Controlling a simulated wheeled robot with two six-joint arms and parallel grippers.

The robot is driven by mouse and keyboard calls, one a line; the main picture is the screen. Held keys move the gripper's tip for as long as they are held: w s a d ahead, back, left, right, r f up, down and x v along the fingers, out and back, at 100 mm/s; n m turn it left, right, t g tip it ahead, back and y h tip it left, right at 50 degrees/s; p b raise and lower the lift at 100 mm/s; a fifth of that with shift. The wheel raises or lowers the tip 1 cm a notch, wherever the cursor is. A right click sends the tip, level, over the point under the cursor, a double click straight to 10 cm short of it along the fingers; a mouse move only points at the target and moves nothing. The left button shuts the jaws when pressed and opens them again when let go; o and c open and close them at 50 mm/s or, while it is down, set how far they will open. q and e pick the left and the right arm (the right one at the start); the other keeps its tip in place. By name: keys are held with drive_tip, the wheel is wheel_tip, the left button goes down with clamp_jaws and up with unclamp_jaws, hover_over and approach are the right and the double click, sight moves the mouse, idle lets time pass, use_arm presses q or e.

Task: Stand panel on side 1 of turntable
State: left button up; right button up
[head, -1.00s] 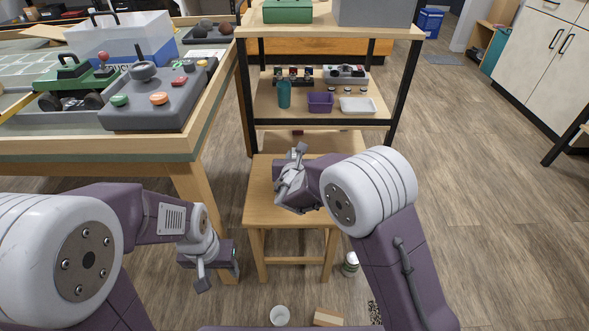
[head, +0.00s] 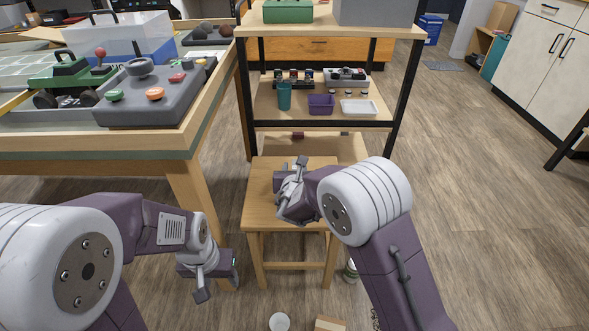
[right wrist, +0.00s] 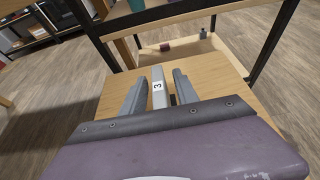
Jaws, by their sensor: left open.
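My right gripper (head: 290,187) is over the small wooden stool (head: 259,215). My left gripper (head: 218,282) is open and empty, low at the left of the stool. I cannot make out a turntable for sure.
The workbench at left carries a grey control box (head: 160,100), a green crawler (head: 68,80) and a clear bin (head: 120,40). A shelf (head: 330,125) behind the stool holds a teal cup (head: 284,96), a purple bin (head: 321,103) and a white tray (head: 359,107). A white cup (head: 279,322) is on the floor.

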drive_tip(key=shift+r+p, duration=0.3)
drive_tip(key=p+v, duration=0.4)
drive_tip(key=v, duration=0.8)
drive_tip(key=shift+f, duration=0.15)
